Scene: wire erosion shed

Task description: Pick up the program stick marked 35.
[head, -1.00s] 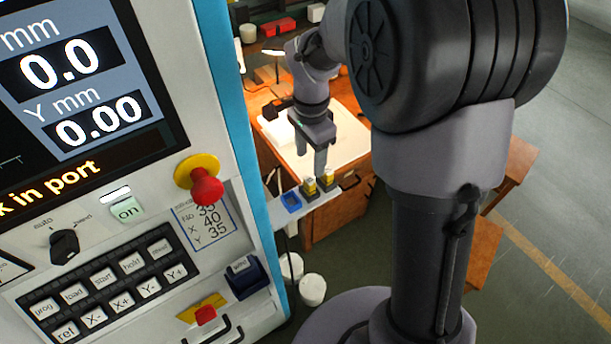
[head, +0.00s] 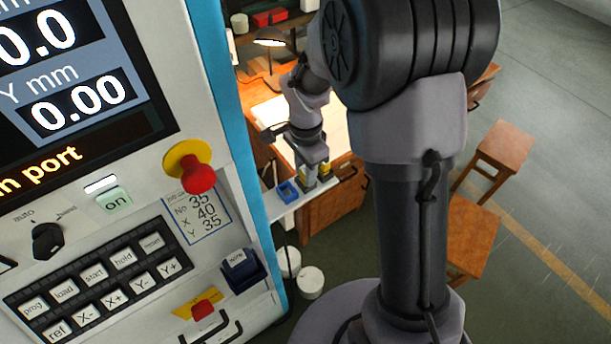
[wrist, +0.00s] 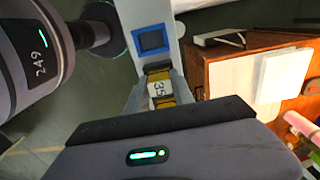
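The program stick marked 35 (wrist: 157,89) shows in the wrist view, yellow with a pale label, in a dark holder on a narrow pale shelf (wrist: 130,12). My gripper (wrist: 159,82) is down over it, with one grey finger on each side. The fingers look open around the stick; I cannot tell whether they touch it. In the head view my gripper (head: 315,178) is low at the shelf. A second yellow stick (head: 328,171) stands close by at its right, and my gripper partly hides the sticks there.
A blue tray (wrist: 152,39) sits on the shelf beside the holders; it also shows in the head view (head: 287,192). A wooden bench (head: 335,212) with a lit lamp (head: 270,42) stands behind. The machine panel (head: 150,225) fills the left. Stools (head: 503,147) stand at the right.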

